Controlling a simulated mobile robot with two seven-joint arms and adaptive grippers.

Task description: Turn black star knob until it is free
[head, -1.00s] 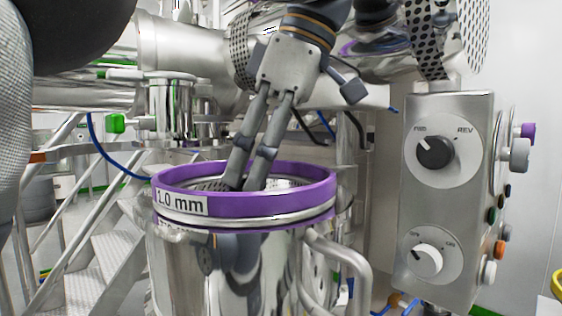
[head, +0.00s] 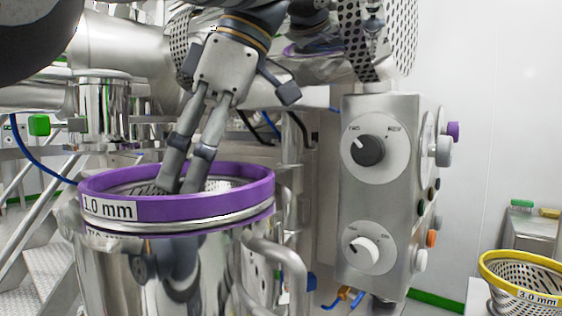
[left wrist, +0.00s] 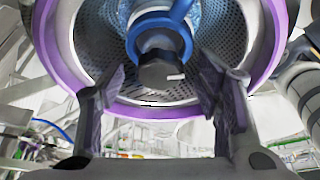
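My left gripper (head: 180,186) points down inside the purple rim (head: 175,205) of a steel vessel labelled 1.0 mm in the head view. In the left wrist view, my left gripper (left wrist: 160,88) is open, its two fingers apart. Between and just beyond them is a dark, blunt knob-like piece (left wrist: 160,69), seated in a blue collar (left wrist: 158,42) at the middle of a perforated screen (left wrist: 215,45). I take it for the black star knob, but its star shape does not show clearly. No finger visibly touches it. The rim hides it in the head view. My right gripper is not in view.
A steel control box (head: 385,200) with a black selector (head: 367,149) and a white selector (head: 363,250) stands right of the vessel. A vessel handle (head: 290,265) sticks out toward it. A yellow-rimmed 3.0 mm basket (head: 520,280) is at far right. Steps (head: 35,275) are at left.

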